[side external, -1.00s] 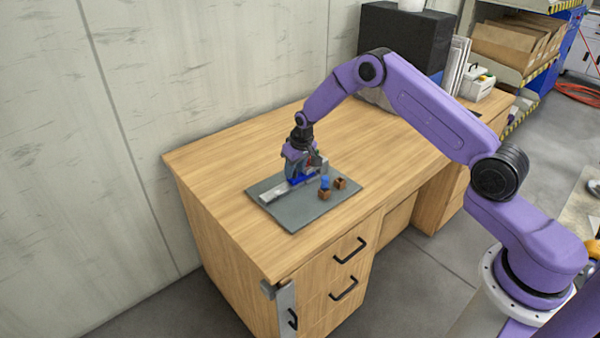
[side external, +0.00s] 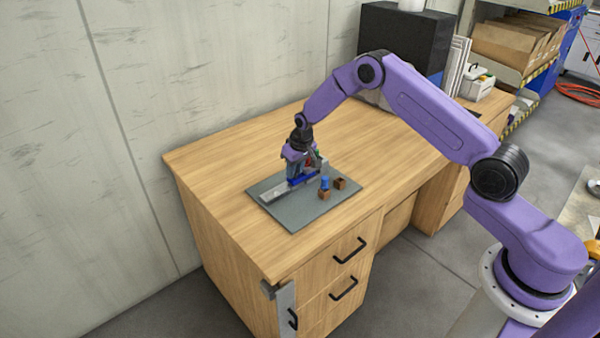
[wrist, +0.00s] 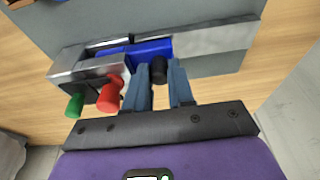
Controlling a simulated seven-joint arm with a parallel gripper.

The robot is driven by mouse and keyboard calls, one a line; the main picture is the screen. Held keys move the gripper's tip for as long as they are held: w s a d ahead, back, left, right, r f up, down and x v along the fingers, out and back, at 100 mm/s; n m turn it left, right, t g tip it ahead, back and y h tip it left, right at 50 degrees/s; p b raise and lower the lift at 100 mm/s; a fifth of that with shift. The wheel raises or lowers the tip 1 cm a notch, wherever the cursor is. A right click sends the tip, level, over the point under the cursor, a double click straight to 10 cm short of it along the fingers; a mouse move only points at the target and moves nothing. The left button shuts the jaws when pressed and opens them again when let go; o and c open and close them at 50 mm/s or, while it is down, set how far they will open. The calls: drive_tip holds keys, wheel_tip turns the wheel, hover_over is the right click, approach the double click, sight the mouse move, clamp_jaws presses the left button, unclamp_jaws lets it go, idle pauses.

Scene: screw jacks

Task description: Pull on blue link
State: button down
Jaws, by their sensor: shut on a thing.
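The blue link (wrist: 152,47) is a bar lying along a grey metal rail (wrist: 215,38) in the wrist view. A dark round knob (wrist: 158,69) sticks out at its side. My gripper (wrist: 160,78) has its two blue-grey fingers on either side of this knob and is shut on it. In the side external view, the blue link (side external: 301,180) shows low beside my gripper (side external: 298,177), which is at the grey mat. The fingertips and the knob's joint with the link are partly hidden.
A red knob (wrist: 110,95) and a green knob (wrist: 75,104) stick out of the metal block left of my fingers. Two small brown blocks, one with a blue piece (side external: 325,183) on top, stand on the mat (side external: 290,216). The wooden desktop (side external: 225,150) is clear leftward.

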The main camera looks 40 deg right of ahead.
drive_tip(key=shift+a, duration=0.55)
drive_tip(key=c, duration=1.2)
unclamp_jaws()
drive_tip(key=shift+o, duration=0.2)
drive_tip(key=shift+d, duration=0.1)
drive_tip(key=shift+d+r, duration=0.1)
drive_tip(key=shift+r, duration=3.45)
